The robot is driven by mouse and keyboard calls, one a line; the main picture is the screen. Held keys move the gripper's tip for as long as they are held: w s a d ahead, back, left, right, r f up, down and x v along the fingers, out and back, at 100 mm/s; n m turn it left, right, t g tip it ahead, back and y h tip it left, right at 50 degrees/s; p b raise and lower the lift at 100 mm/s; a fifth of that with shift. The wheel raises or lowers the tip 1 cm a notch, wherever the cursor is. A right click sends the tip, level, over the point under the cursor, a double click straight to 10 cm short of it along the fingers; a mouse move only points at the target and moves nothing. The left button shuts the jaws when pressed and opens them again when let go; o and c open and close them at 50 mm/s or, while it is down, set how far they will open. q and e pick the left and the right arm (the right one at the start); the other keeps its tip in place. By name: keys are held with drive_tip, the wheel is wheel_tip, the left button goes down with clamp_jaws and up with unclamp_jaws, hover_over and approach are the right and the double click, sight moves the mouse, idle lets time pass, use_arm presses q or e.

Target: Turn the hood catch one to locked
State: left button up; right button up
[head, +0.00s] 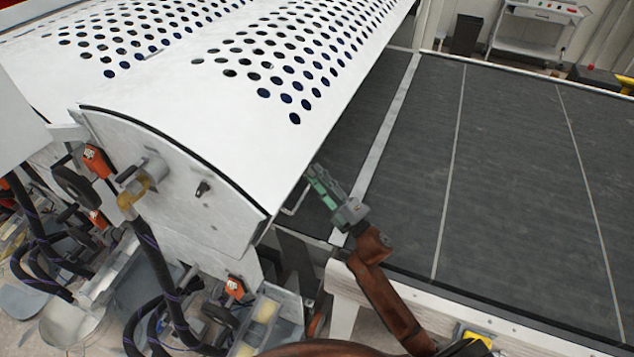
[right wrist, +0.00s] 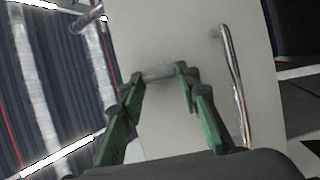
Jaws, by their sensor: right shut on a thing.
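The white perforated hood (head: 262,95) fills the upper left of the head view. My right gripper (head: 317,178) is at the lower right edge of this hood, its green fingers pointing up and left. In the right wrist view, my right gripper (right wrist: 160,74) has its two green fingertips on either side of a short pale grey piece against a light panel. This piece looks like the hood catch (right wrist: 158,72), and the gripper is shut on it. Whether it stands at locked cannot be told. In the head view the catch is hidden. My left gripper is out of view.
A bent metal handle (right wrist: 235,88) stands on the panel right of the fingers, and a metal rod end (right wrist: 90,18) is at upper left. A dark conveyor bed (head: 510,190) lies right of the hood. Hoses (head: 155,265) and orange-handled parts crowd the lower left.

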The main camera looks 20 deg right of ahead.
idle(0.3)
drive_tip(key=o, duration=1.2)
drive_tip(key=shift+c, duration=0.2)
drive_tip(key=shift+s+f, duration=0.15)
drive_tip(key=v, duration=1.1)
drive_tip(key=shift+s, duration=0.35)
drive_tip(key=shift+d, duration=0.1)
